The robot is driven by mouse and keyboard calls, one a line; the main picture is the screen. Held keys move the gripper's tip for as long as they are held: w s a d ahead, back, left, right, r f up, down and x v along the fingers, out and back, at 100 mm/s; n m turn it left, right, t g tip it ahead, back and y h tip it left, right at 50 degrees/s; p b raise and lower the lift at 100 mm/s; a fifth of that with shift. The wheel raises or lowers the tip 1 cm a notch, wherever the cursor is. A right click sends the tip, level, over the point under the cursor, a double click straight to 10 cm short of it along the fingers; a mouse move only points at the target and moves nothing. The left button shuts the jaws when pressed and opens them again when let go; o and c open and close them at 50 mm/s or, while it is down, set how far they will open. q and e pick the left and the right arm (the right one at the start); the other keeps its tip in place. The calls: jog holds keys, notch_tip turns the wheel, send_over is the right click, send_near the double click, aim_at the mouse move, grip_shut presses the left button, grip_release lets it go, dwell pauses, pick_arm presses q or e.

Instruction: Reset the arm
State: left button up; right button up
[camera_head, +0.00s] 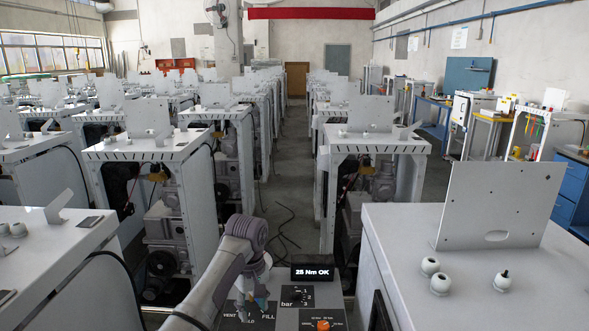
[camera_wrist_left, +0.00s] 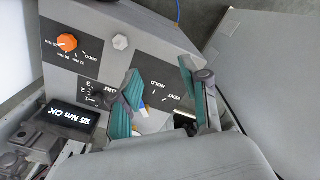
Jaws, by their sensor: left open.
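My left gripper (camera_head: 254,298) hangs from the arm over the left part of a grey control panel (camera_head: 285,316). In the left wrist view its two green-padded fingers (camera_wrist_left: 165,100) are apart, with nothing visible held between them. The VENT, HOLD, FILL labels lie below and beside the fingers; the control there is mostly hidden. A black knob (camera_head: 296,295) marked 1 to 3 bar and an orange knob (camera_head: 323,325) sit to the right. A display (camera_head: 313,272) reads "25 Nm OK". My right gripper is not in view.
A white cabinet (camera_head: 470,290) with an upright plate (camera_head: 500,205) and round white knobs stands close on the right. Another white cabinet (camera_head: 50,262) stands on the left. Rows of open dispenser frames (camera_head: 150,149) flank a central aisle (camera_head: 285,165). Loose black cable lies on the floor.

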pick_arm(q)
jog(key=s+a+f+m+t+h, duration=0.15)
jog(key=s+f+m, duration=0.35)
jog(key=s+f, duration=1.05)
jog(key=s+a+r+m+t, duration=0.1)
jog(key=s+a+m, duration=0.15)
jog(key=s, duration=0.55)
jog(key=s+a+r+m+y, duration=0.15)
jog(key=s+a, duration=0.25)
jog(key=s, duration=0.4)
jog(key=s+a+r+m+t, duration=0.1)
jog(key=s+a+r, duration=0.15)
jog(key=s, duration=0.55)
notch_tip(320, 180, down, 29)
jog(key=s+g+b, duration=0.1)
jog(key=b, duration=0.1)
jog(key=s+a+f+g, duration=0.1)
jog(key=s+a+f, duration=0.2)
jog(key=s+f, duration=1.3)
jog(key=shift+s+f+b, duration=0.35)
jog(key=shift+f+b, duration=0.05)
jog(key=shift+f, duration=0.15)
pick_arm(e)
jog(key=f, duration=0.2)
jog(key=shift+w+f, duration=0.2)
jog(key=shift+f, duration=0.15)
